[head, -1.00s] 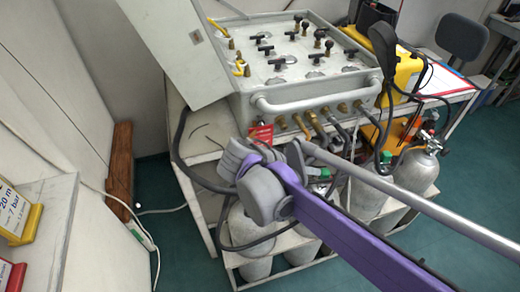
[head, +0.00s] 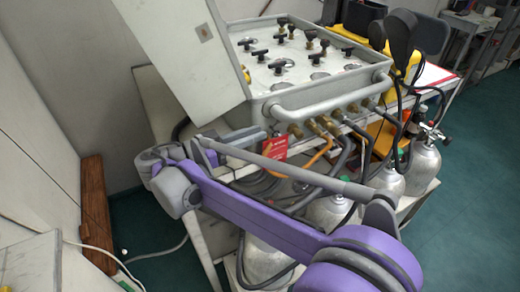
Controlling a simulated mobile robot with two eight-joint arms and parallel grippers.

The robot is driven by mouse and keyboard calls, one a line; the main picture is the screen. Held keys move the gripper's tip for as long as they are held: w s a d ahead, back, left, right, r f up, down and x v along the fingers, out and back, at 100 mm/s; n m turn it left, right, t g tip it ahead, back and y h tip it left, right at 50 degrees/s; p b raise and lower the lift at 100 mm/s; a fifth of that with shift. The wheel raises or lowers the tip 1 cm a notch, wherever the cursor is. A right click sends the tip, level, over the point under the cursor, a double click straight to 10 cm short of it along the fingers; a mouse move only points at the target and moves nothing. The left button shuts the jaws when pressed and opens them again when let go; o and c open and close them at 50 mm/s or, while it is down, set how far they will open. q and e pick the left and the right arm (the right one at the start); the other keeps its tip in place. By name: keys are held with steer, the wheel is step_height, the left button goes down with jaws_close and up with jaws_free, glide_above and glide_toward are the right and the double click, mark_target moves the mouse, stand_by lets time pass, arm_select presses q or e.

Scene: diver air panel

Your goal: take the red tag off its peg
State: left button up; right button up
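The red tag (head: 274,149), with small pale marks, hangs at the front of the grey air panel (head: 325,88), below its lower front edge and left of the brass fittings. Its peg is too small to make out clearly. My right arm, purple and grey, reaches in from the lower right. Its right gripper (head: 236,146) is just left of the tag, with grey finger parts pointing toward it. I cannot tell whether the fingers touch the tag or how far apart they are. My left gripper is not in view.
Brass fittings (head: 326,124) with hoses line the panel front, right of the tag. A tilted grey lid (head: 185,55) stands at the panel's left. Gas cylinders (head: 424,165) stand on the right and below. Green floor is free at the right.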

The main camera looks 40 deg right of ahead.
mark_target(273, 166)
steer(key=f+b, duration=0.1)
steer(key=f, duration=0.2)
steer(key=f+b, duration=0.1)
steer(key=f, duration=0.1)
steer(key=w+f+b, duration=0.1)
steer(key=f, duration=0.2)
steer(key=shift+a+f, duration=0.3)
steer(key=shift+f, duration=0.05)
steer(key=shift+s+d+r, duration=0.2)
steer(key=shift+d+r, duration=0.1)
steer(key=shift+d, duration=1)
steer(key=d, duration=0.3)
steer(key=d+b, duration=0.1)
steer(key=shift+s+d, duration=0.3)
steer(key=shift+d, duration=0.1)
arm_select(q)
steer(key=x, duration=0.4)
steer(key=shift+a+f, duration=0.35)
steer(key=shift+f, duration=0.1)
arm_select(e)
jaws_close()
